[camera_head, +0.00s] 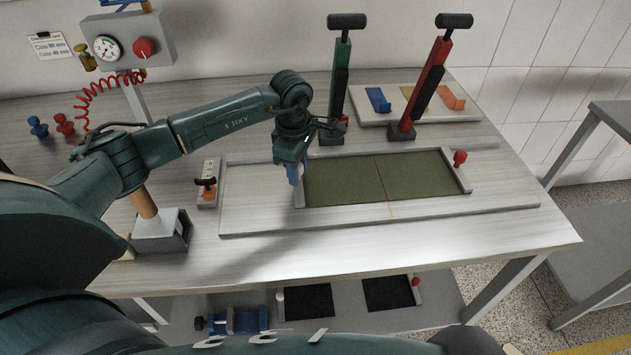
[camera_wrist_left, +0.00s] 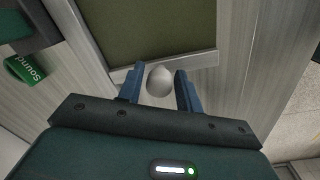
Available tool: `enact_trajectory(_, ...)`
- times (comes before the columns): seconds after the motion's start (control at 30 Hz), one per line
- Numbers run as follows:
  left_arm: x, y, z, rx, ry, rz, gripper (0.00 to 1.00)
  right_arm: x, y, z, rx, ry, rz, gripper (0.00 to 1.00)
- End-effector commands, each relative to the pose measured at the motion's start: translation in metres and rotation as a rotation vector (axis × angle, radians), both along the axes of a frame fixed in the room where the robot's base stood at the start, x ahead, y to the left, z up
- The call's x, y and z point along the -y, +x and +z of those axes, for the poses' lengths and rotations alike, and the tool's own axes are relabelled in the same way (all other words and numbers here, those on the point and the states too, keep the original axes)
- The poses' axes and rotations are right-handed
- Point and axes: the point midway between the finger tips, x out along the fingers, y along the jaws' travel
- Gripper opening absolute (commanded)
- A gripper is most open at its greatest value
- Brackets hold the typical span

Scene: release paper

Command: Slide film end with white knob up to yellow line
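The film (camera_head: 345,181) is a flat olive-green sheet with grey end bars, lying on a long grey board. A red knob (camera_head: 460,157) stands on its right end. The white knob is hidden behind my left gripper (camera_head: 294,176) at the left end bar in the head view. In the left wrist view the white knob (camera_wrist_left: 160,81) stands at the grey end bar (camera_wrist_left: 200,61), between the spread fingers of my left gripper (camera_wrist_left: 158,85), with small gaps beside it. A thin yellow line (camera_head: 391,209) crosses the board near the film's middle. My right gripper is out of view.
Behind the film stand a green-black post (camera_head: 340,90) and a red-black post (camera_head: 428,85). A small block with a black knob (camera_head: 206,186) is left of the board. A gauge box (camera_head: 125,42) stands at the back left. The front table strip is clear.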

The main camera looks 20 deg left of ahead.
Motion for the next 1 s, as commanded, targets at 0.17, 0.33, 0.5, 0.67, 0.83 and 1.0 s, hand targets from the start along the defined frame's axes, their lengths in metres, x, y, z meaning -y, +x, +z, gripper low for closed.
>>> enact_trajectory(0.17, 0.000, 0.000, 0.000, 0.000, 0.000, 0.000, 0.50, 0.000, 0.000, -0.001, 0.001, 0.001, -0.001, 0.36)
enact_trajectory(0.33, 0.000, 0.000, -0.001, 0.000, 0.000, 0.000, 0.51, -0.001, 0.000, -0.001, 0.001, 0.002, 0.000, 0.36)
enact_trajectory(0.5, 0.000, 0.000, 0.003, -0.001, 0.001, 0.000, 0.51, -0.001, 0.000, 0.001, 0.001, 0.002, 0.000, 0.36)
enact_trajectory(0.67, -0.002, 0.001, 0.018, 0.001, 0.000, 0.003, 0.51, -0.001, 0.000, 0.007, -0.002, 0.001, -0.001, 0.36)
enact_trajectory(0.83, -0.005, 0.001, 0.044, 0.002, 0.001, 0.008, 0.51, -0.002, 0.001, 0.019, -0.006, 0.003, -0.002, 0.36)
enact_trajectory(1.0, -0.008, 0.001, 0.070, 0.001, 0.000, 0.013, 0.51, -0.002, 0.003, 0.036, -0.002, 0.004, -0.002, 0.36)
